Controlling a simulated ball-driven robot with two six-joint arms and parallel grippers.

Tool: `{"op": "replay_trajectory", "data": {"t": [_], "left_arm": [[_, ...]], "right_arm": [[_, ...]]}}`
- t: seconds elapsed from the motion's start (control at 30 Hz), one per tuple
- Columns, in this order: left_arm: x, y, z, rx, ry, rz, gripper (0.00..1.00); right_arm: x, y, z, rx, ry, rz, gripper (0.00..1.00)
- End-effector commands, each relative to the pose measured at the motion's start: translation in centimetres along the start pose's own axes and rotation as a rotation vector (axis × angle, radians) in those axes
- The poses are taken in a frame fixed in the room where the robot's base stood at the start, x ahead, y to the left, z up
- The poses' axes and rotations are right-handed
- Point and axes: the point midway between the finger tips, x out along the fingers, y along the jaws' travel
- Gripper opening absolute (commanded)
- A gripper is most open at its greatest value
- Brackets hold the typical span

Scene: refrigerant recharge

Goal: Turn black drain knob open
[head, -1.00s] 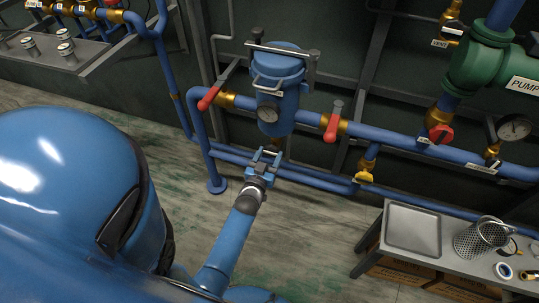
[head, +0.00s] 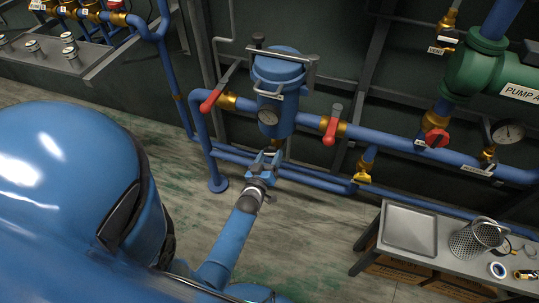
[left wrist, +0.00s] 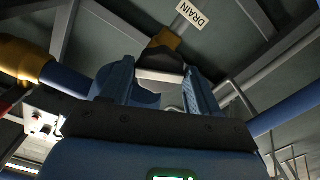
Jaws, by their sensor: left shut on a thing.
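The black drain knob (left wrist: 160,58) sits under a brass fitting (left wrist: 168,39) in the left wrist view, with a white DRAIN label (left wrist: 190,13) beyond it. My left gripper (head: 267,158) is below the blue filter housing (head: 277,85) in the head view. It also shows in the left wrist view (left wrist: 161,84), with its two blue fingers on either side of the knob, shut on it. In the head view the knob is mostly hidden by the gripper. The knob's turned position cannot be told. My right gripper is not in view.
Red-handled valves (head: 331,126) flank the housing on the blue pipe (head: 385,138). A lower blue pipe (head: 310,180) runs just behind my gripper. A bench with a metal tray (head: 408,231) and strainer basket (head: 475,238) stands at lower right.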

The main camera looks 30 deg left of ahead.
Motion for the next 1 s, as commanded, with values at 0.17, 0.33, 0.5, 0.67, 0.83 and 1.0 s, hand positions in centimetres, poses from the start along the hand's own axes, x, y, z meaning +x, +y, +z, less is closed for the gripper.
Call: {"op": "replay_trajectory", "data": {"t": [0.17,0.33,0.5,0.67,0.83,1.0], "left_arm": [[0.0,0.1,-0.3,-0.183,0.001,0.001,0.25],[0.0,0.1,-0.2,-0.322,0.001,0.001,0.25],[0.0,0.1,-0.1,-0.351,0.002,0.001,0.25],[0.0,0.1,-0.1,-0.349,0.002,0.001,0.25],[0.0,0.1,-0.2,-0.420,0.002,0.001,0.25],[0.0,0.1,-0.2,-0.601,0.001,0.000,0.25]], "right_arm": [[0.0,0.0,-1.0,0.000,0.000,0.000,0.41],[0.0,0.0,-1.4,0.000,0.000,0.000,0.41],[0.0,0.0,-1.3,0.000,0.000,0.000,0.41],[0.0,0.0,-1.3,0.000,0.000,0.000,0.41],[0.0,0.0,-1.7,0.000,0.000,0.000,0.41],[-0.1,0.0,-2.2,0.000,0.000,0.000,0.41]]}}
